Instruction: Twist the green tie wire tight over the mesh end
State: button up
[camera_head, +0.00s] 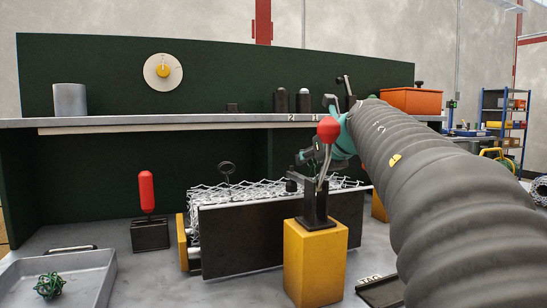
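A tangled green wire bundle (50,285) lies in a shallow grey tray (99,287) at the lower left. Silvery wire mesh (262,186) lies along the top of a dark trough-like block (240,237) in the middle of the bench. My arm, in a grey ribbed sleeve, comes in from the right. My gripper (298,180) is over the right part of the mesh, behind the red-knobbed lever (327,130). The lever and the arm partly hide its fingers, so I cannot tell whether it is open or holds anything. No separate tie wire can be made out on the mesh.
The lever stands on a yellow block (312,262) in front of the trough. A red-handled control (146,190) stands left of it. A shelf (150,122) crosses above, with a grey cup (70,99) and an orange bin (410,100). Clear bench lies between the tray and the trough.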

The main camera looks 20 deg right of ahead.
jog(key=v, duration=1.2)
jog(key=shift+s, duration=0.1)
